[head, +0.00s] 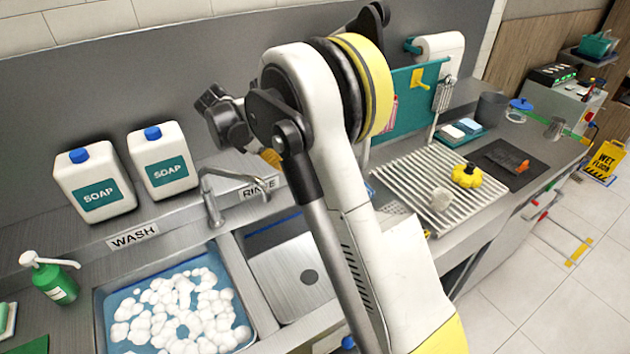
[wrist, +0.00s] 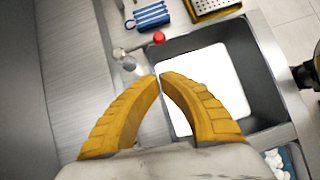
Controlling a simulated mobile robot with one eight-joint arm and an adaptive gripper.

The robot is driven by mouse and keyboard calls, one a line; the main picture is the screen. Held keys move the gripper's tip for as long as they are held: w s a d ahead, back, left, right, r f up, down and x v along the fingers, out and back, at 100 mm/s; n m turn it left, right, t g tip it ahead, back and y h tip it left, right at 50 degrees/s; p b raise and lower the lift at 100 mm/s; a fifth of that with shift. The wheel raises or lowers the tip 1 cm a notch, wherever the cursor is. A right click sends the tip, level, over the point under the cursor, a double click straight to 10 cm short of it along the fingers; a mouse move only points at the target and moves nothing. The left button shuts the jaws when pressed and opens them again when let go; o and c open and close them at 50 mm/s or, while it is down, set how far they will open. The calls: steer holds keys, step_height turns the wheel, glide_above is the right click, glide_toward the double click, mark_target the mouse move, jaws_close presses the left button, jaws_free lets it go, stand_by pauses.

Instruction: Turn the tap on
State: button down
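A metal tap (head: 209,200) stands behind the sinks in the head view, between the WASH and RINSE signs. Its spout bends to the right. In the wrist view a small round metal fitting (wrist: 121,54) sits on the counter beside a red knob (wrist: 159,38); I cannot tell whether they belong to a tap. My gripper (wrist: 160,76) has yellow fingers with the tips together and nothing visible between them. It is over the counter and sink edge, with the red knob beyond the fingertips. In the head view my arm hides most of it; only a bit of yellow finger (head: 271,157) shows.
The rinse sink (head: 290,280) is beside the foam-filled wash basin (head: 100,320). Soap jugs (head: 95,183) stand at the back left. A ribbed drying rack (head: 415,175) holds a yellow item (head: 466,175).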

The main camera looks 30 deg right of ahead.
steer(key=shift+f, duration=0.1)
steer(key=d+r+b+x, duration=0.1)
steer(key=d+b+x, duration=0.1)
steer(key=x, duration=1.1)
steer(key=shift+b, duration=0.55)
